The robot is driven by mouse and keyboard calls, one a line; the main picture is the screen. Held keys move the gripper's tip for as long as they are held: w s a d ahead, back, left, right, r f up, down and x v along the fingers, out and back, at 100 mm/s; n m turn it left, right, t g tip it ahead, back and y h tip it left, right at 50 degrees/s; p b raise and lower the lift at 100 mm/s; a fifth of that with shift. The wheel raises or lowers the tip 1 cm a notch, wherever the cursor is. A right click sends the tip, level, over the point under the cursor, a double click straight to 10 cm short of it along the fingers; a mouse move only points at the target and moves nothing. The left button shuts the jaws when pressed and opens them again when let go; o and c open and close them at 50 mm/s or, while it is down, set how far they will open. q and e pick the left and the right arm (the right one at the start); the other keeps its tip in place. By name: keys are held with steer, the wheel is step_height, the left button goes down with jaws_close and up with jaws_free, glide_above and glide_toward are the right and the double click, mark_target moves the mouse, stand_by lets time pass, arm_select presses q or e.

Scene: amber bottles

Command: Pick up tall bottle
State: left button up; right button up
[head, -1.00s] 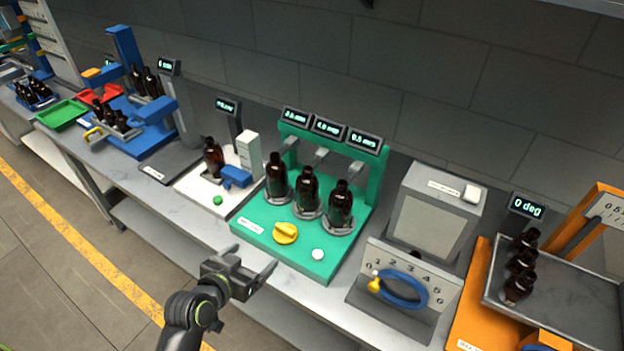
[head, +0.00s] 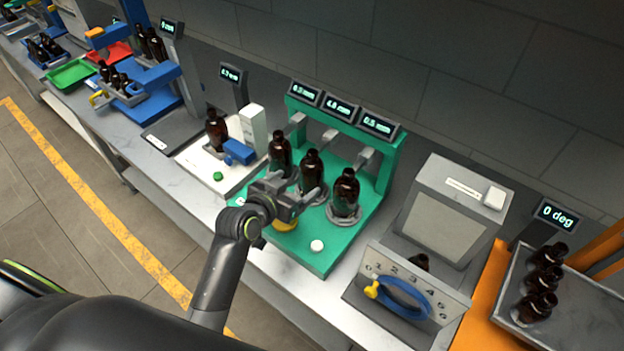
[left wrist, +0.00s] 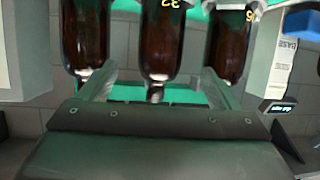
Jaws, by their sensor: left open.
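Three dark amber bottles stand upright in a row on a green stand (head: 372,213): a left one (head: 280,150), a middle one (head: 311,167) and a right one (head: 346,191). I cannot clearly tell which is tallest. My left gripper (head: 303,192) is open in front of the middle bottle. In the left wrist view, the middle bottle (left wrist: 161,40) shows between the two open fingers (left wrist: 157,84), with the other bottles outside them. Whether the fingers reach around it or touch it, I cannot tell. My right gripper is out of view.
A yellow knob (head: 285,224) is partly hidden beside my gripper, and a white button (head: 317,246) is on the green stand's front. Another bottle (head: 216,130) stands on a white station at left. A grey box (head: 450,215) and a tray of bottles (head: 590,300) are at right.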

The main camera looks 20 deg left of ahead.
mark_target(305, 177)
arm_select(q)
steer(key=b+x, duration=0.1)
steer(key=x, duration=0.2)
steer(key=shift+w+f, duration=0.1)
steer(key=shift+f, duration=0.05)
steer(key=b+x, duration=0.4)
steer(key=shift+w+d+f, duration=0.1)
steer(key=shift+w+f, duration=0.05)
steer(key=shift+f, duration=0.05)
steer(key=shift+w+d, duration=0.1)
steer(key=shift+w, duration=0.2)
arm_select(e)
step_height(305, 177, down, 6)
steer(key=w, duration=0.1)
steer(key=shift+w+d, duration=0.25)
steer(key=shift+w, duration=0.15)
arm_select(q)
steer(key=shift+c, duration=0.2)
steer(key=c, duration=1.1)
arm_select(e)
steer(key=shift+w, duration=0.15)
